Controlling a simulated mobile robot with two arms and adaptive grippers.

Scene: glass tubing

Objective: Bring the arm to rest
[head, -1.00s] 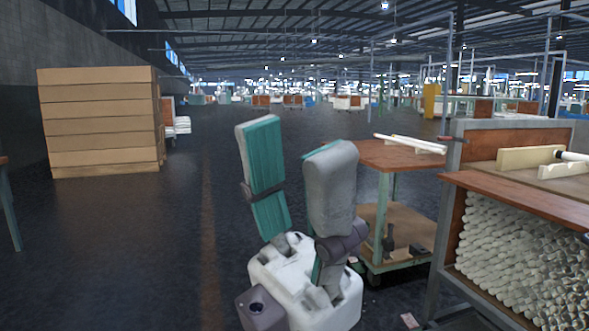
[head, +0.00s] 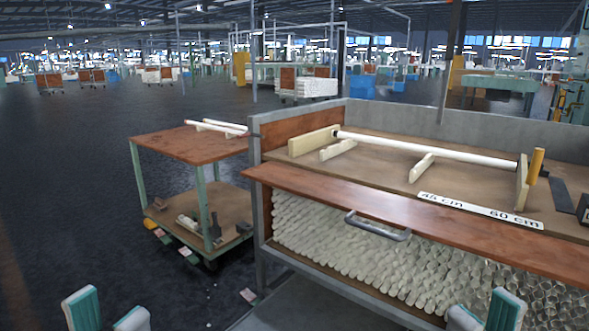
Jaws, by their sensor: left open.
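My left gripper (head: 106,314) shows at the bottom left of the head view. Its two teal-and-grey fingers stand apart with nothing between them, over the dark floor. My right gripper (head: 484,313) shows at the bottom right, in front of the workbench. Its fingers also stand apart, and nothing shows between them. Only the finger ends of both grippers are in view; their bodies and arms are cut off by the lower edge.
A workbench (head: 385,212) fills the right side. A white tube (head: 430,149) lies across supports on it, above a marked scale strip (head: 480,211). Many tubes (head: 350,247) are stacked below. A cart (head: 180,146) stands left of the bench. The left floor is clear.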

